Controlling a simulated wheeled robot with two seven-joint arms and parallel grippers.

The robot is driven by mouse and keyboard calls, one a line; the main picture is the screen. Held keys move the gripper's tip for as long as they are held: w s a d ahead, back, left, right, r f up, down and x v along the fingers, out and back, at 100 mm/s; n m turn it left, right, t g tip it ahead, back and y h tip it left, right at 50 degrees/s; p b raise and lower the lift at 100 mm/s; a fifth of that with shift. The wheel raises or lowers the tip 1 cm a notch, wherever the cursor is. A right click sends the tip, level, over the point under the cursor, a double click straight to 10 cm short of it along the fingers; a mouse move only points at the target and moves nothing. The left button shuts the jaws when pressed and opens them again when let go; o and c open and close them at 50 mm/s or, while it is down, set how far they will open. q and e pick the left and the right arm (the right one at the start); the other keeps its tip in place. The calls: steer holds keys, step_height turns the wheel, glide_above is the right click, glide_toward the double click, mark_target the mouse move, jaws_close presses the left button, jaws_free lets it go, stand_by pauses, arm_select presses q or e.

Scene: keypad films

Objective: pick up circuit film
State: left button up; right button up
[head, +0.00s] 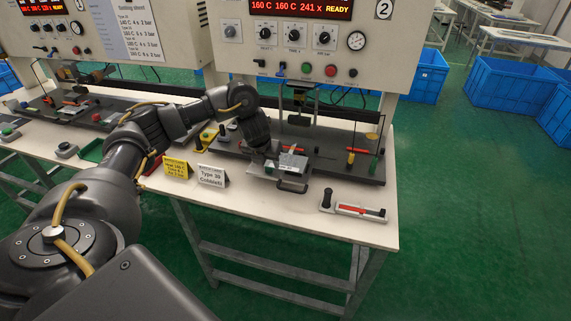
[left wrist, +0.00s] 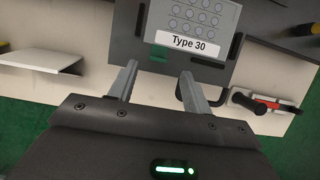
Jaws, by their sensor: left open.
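A grey plate with rows of round key marks and a "Type 30" label (left wrist: 190,42) lies straight ahead of my left gripper in the left wrist view. In the head view it is the light grey piece (head: 292,163) near the front of the dark press base. I cannot tell whether this is the circuit film itself or a holder bearing it. My left gripper (left wrist: 160,78) is open, its two fingers just short of the plate's near edge, with nothing seen between them. In the head view the gripper (head: 270,163) is beside the plate's left side. My right gripper is not in view.
The press (head: 310,50) stands behind, its head above the dark base (head: 365,172). A yellow sign (head: 177,168) and a white sign (head: 213,176) stand left of the plate. A red-and-white tool (head: 358,210) lies at the right front. Bare table lies between.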

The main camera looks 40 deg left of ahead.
mark_target(268, 168)
arm_select(q)
steer(key=p+x, duration=0.1)
steer(key=x, duration=0.3)
steer(key=shift+a+f, duration=0.1)
steer(key=shift+a, duration=0.1)
steer(key=shift+s, duration=0.1)
steer(key=c, duration=1.1)
